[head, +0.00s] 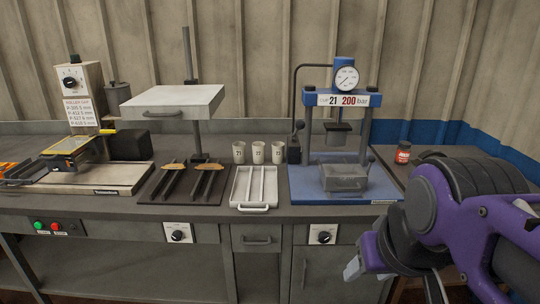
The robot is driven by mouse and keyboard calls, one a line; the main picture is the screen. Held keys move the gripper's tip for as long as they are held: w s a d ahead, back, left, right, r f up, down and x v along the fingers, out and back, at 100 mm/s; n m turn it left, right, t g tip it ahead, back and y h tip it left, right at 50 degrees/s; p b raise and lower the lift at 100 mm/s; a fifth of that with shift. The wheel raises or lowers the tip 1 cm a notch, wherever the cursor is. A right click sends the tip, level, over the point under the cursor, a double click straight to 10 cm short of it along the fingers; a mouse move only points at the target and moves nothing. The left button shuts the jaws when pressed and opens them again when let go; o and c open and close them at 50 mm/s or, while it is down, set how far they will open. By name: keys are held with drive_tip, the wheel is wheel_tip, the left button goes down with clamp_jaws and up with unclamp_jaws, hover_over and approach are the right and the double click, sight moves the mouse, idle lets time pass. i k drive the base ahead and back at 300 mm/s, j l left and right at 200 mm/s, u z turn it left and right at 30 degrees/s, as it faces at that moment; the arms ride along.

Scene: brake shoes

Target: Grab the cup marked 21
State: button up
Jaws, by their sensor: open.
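Three white cups stand upright in a row at the back of the grey bench: a left cup (239,153), a middle cup (258,153) and a right cup (277,153). Each has a small dark mark on its front. The left mark looks like 21, but the marks are too small to read surely. My gripper (394,281) is at the lower right, in front of the bench, open and well apart from the cups. It is partly hidden by my purple arm.
A white tray (238,190) with dividers lies in front of the cups. A blue press (300,189) stands just right of them, reading 21 and 200 bar. A stand with a pale plate (172,102) rises to the left. A red-brown jar (403,153) stands at right.

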sight(239, 153)
drive_tip(key=i+j+z, duration=0.15)
drive_tip(key=j, duration=0.25)
drive_tip(key=i+j+z, duration=0.15)
drive_tip(key=j, duration=0.25)
drive_tip(key=j+z, duration=0.15)
drive_tip(key=j, duration=0.3)
drive_tip(key=i+j+z, duration=0.15)
drive_tip(key=j, duration=0.3)
drive_tip(key=i+j+z, duration=0.25)
drive_tip(key=j, duration=0.35)
drive_tip(key=i+j+u, duration=0.1)
drive_tip(key=j, duration=0.25)
